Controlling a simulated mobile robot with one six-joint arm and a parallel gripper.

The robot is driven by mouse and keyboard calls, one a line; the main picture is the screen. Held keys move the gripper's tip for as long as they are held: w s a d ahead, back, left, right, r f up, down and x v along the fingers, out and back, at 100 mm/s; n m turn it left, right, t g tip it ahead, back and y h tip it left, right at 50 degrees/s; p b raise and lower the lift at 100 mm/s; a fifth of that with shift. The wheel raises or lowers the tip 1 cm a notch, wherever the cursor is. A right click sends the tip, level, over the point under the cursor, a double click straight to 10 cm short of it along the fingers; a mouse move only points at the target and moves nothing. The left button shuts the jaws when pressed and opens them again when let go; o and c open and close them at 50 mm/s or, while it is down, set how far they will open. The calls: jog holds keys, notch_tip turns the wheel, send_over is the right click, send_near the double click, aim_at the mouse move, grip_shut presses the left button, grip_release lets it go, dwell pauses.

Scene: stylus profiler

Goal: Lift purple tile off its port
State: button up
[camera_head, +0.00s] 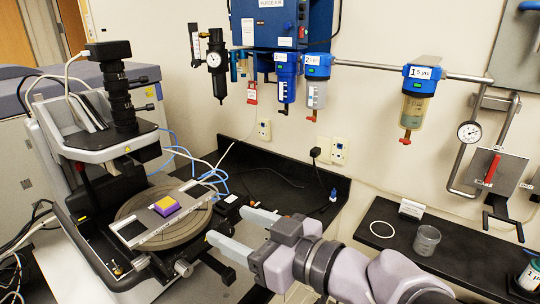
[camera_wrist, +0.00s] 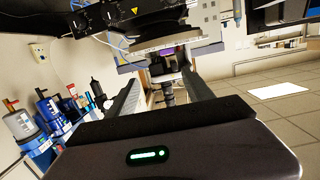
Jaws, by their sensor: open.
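The purple tile (camera_head: 168,205), with a yellow side, sits on the metal plate (camera_head: 150,232) over the round stage (camera_head: 133,208) of the profiler at the left. The port itself is hidden under the tile. My gripper (camera_head: 227,228) is open and empty, with its two fingers pointing left toward the tile, a short gap away. In the wrist view the tile (camera_wrist: 167,51) shows small at top centre, beyond and between my fingers.
The profiler's camera column (camera_head: 122,100) rises behind the stage. Blue filters and gauges hang on the wall. A clear beaker (camera_head: 427,240) and a white ring (camera_head: 382,229) stand on the black bench at right. Blue tubes (camera_head: 200,165) run behind the stage.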

jog(key=p, duration=0.5)
send_near(168, 204)
jog(key=s+d+r, duration=0.1)
jog(key=s+d, duration=0.1)
jog(key=p+x, duration=0.1)
jog(key=x, duration=0.3)
jog(key=p+x, duration=0.1)
jog(key=x, duration=0.3)
jog(key=p+x, duration=0.1)
jog(key=x, duration=0.3)
jog(key=shift+w+f, duration=0.1)
jog(key=shift+f, duration=0.2)
jog(key=shift+c, duration=0.4)
grip_shut()
